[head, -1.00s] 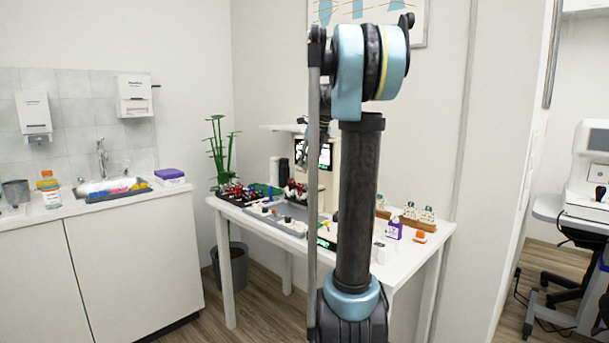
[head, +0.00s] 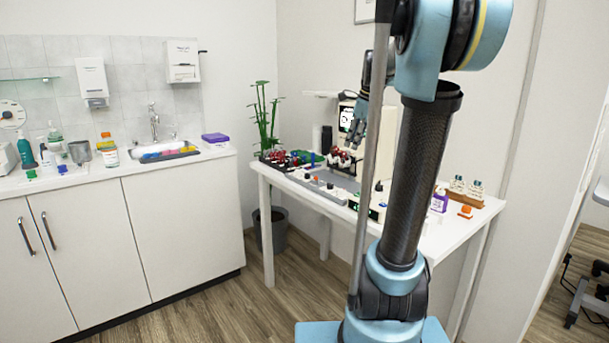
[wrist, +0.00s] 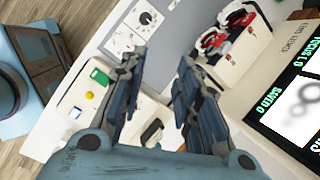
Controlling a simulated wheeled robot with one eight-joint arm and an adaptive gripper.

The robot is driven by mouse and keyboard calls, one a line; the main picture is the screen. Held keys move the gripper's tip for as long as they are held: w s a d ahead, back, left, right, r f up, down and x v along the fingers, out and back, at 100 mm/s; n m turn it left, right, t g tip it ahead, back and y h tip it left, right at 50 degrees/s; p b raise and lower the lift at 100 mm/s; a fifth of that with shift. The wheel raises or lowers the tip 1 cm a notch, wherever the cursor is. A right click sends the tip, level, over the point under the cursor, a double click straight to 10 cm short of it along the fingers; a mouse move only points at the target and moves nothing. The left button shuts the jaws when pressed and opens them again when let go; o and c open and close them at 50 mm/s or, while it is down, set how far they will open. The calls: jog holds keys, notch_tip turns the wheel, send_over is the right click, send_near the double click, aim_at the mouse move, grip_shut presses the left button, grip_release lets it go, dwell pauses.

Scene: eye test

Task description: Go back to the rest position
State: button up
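My gripper (head: 354,136) hangs above the white table (head: 447,240) in the head view, partly hidden by my arm. In the wrist view my gripper (wrist: 161,60) has its two blue-grey fingers spread apart with nothing held between them. The white tabletop and a grey mat (wrist: 176,30) lie beyond the fingers. My arm stands upright and bent at the right of the head view.
A device with a lit screen (wrist: 300,105) stands close to the right finger in the wrist view. Racks, a purple box (head: 439,201) and a bottle rack (head: 482,199) stand on the table. A counter (head: 190,218) is at left, a bin (head: 270,231) between. Floor in front is clear.

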jog(key=s+f+n+h, duration=0.1)
jog(key=s+f+n, duration=1)
jog(key=s+f, duration=0.2)
jog(key=s+f+n+g+h, duration=0.1)
jog(key=s+f+n, duration=1.1)
jog(key=s, duration=0.6)
jog(key=shift+s+a+f, duration=0.2)
jog(key=shift+a+f, duration=0.25)
jog(key=shift+f, duration=0.1)
jog(key=shift+w+f, duration=0.2)
jog(key=shift+w, duration=0.25)
jog(key=shift+o, duration=0.4)
jog(key=shift+s, duration=0.1)
